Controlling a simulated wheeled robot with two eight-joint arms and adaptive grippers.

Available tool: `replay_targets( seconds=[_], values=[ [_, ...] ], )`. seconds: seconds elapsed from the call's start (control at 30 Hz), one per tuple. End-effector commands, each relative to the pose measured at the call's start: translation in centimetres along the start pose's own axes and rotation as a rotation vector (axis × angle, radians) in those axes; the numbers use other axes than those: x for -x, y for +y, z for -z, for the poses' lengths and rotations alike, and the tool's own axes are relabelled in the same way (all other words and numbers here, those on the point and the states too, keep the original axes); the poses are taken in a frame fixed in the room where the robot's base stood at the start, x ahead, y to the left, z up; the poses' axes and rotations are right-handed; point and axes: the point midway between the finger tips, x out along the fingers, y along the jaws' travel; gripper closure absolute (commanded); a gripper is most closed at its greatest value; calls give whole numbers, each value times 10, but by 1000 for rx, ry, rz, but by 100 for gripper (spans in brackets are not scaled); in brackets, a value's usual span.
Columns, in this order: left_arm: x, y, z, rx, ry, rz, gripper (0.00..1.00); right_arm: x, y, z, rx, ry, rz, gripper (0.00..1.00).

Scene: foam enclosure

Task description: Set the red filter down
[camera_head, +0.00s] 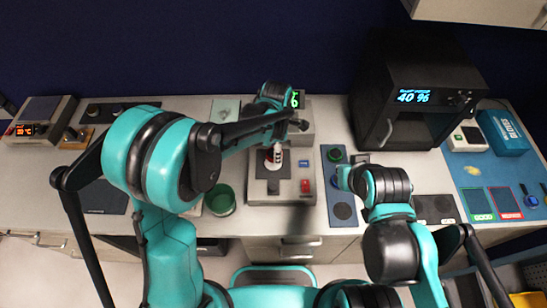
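A small red block (305,185), which may be the red filter, sits at the right side of a light grey instrument (292,197) in the middle of the bench. A small blue piece (303,163) is behind it. I see no red filter clearly in either gripper.
A black oven-like box (412,95) reading 40 % stands at the back right. A blue mat (470,177) with green- and red-outlined squares lies at the right. A green round container (221,200) is left of the instrument. A heater-like device (40,118) is far left.

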Motion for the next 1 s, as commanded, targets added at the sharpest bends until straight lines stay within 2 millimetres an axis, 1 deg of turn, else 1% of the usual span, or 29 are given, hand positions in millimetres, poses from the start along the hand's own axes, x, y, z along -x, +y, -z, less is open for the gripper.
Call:
replay_targets(
  seconds=[0.07, 0.17, 0.4, 0.67, 0.8, 0.83, 0.87, 0.9, 1.0],
  values=[
    [-3, 1, 5, 0, 0, 0, 82, 0, 0, 0, 0, 0, 0, 100],
    [-9, 1, 6, -1, 0, 0, 82, -1, 0, -1, 0, 0, 0, 100],
    [-42, 1, 6, -1, 0, 0, 82, -6, 0, -4, 0, 0, 0, 100],
    [-44, 1, 5, -1, 0, 0, 82, -6, 0, -4, 0, 0, 0, 100],
    [-48, 1, 5, -1, 0, 0, 82, -10, 0, -7, 0, 0, 0, 100],
    [-47, 1, 5, -1, 0, 0, 45, -9, 0, -6, 0, 0, 0, 100],
    [-47, 1, 5, -1, 0, 0, 38, -8, 0, -6, 0, 0, 0, 100],
    [-46, 1, 5, -1, 0, 0, 33, -8, 0, -6, 0, 0, 0, 100],
    [-46, 1, 5, -1, 0, 0, 33, -8, 0, -6, 0, 0, 0, 100]
  ],
)
